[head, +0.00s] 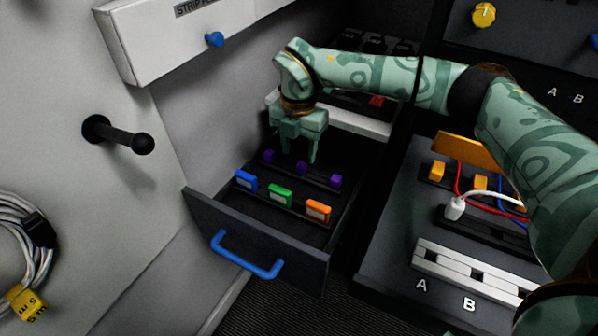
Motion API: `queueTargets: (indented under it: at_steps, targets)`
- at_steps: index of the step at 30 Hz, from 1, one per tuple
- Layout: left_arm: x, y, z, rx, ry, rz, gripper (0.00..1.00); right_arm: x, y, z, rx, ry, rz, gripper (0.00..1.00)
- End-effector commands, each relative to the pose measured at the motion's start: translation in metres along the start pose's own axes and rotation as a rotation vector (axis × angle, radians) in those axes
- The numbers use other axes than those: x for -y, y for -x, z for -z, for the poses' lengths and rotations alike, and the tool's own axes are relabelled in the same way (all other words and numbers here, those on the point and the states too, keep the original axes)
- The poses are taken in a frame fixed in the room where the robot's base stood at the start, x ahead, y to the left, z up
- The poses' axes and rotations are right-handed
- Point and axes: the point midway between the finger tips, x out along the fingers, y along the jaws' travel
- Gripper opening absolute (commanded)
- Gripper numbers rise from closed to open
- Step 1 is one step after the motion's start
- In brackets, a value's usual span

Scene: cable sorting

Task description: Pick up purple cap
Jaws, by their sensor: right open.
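Three small purple caps stand in a row inside the open drawer: a left one (268,155), a middle one (302,168) and a right one (336,181). The middle cap shows between and below the fingers. I cannot tell whether a finger touches a cap. The gripper appears to hold nothing. My left gripper is not in the view.
The drawer (290,262) has a blue handle (246,257). In front of the caps sit a blue block (246,181), a green block (280,195) and an orange block (318,210). A panel with cables and orange connectors (437,170) lies right. A black peg (120,135) sticks out left.

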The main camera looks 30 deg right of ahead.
Motion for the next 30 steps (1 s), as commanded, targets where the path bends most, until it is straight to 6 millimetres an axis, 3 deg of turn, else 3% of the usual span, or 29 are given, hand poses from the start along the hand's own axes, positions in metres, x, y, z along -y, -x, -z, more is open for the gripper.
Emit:
queueTargets:
  at_steps: [10, 20, 25, 30]
  targets:
    - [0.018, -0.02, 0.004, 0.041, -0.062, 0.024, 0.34, 0.0, -0.051, -0.01, -0.004, 0.001, 0.005, 0.47]
    - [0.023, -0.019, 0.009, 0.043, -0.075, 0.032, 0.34, 0.0, -0.054, -0.01, 0.001, 0.0, -0.002, 0.47]
    - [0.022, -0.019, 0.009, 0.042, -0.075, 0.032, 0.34, 0.0, -0.054, -0.01, 0.001, 0.0, -0.002, 0.03]
    - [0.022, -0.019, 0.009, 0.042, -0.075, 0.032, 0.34, 0.0, -0.054, -0.01, 0.001, 0.0, -0.002, 0.0]
